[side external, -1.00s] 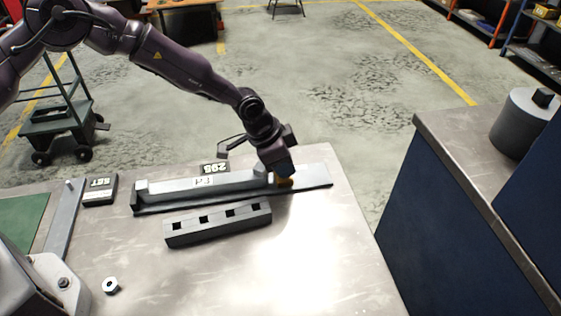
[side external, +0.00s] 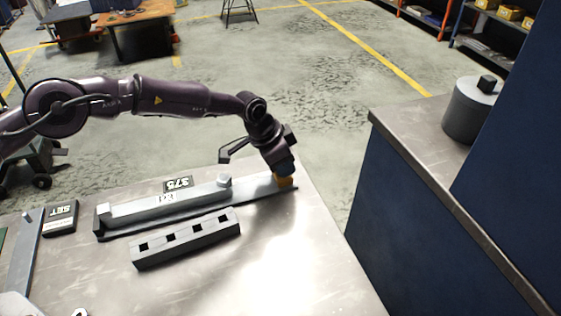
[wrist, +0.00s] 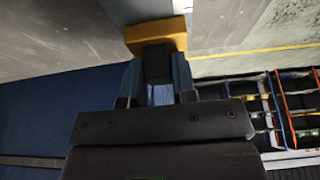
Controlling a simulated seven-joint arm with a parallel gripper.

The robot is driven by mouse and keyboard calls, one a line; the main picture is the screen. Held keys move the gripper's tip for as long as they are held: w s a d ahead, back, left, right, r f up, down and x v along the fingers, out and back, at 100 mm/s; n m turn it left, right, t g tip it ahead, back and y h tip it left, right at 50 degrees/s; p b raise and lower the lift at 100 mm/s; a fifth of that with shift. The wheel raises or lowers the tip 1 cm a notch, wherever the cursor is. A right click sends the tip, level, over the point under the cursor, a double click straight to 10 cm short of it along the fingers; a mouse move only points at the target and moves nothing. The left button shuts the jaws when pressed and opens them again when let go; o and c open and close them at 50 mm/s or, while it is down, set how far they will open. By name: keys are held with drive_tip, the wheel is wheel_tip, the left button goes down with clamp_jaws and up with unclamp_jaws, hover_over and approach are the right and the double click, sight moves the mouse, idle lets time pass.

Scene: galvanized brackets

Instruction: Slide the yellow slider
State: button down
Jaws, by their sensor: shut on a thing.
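The yellow slider (side external: 285,182) sits near the right end of a long grey rail (side external: 255,193) on the bench. My gripper (side external: 282,174) points down at it and is shut on it; the arm's end hides much of the slider in the side view. In the wrist view the yellow slider (wrist: 157,35) shows as a yellow block at the fingertips of my gripper (wrist: 158,62).
A dark bar with several square holes (side external: 187,240) lies in front of the rail. A small number display (side external: 178,184) stands behind it. A SET box (side external: 61,218) is at left. The bench is clear at front right; a blue cabinet (side external: 400,220) stands beyond a gap.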

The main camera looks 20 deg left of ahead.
drive_tip(key=shift+w, duration=0.15)
drive_tip(key=c, duration=0.9)
unclamp_jaws()
drive_tip(key=shift+r, duration=0.1)
drive_tip(key=v, duration=1.3)
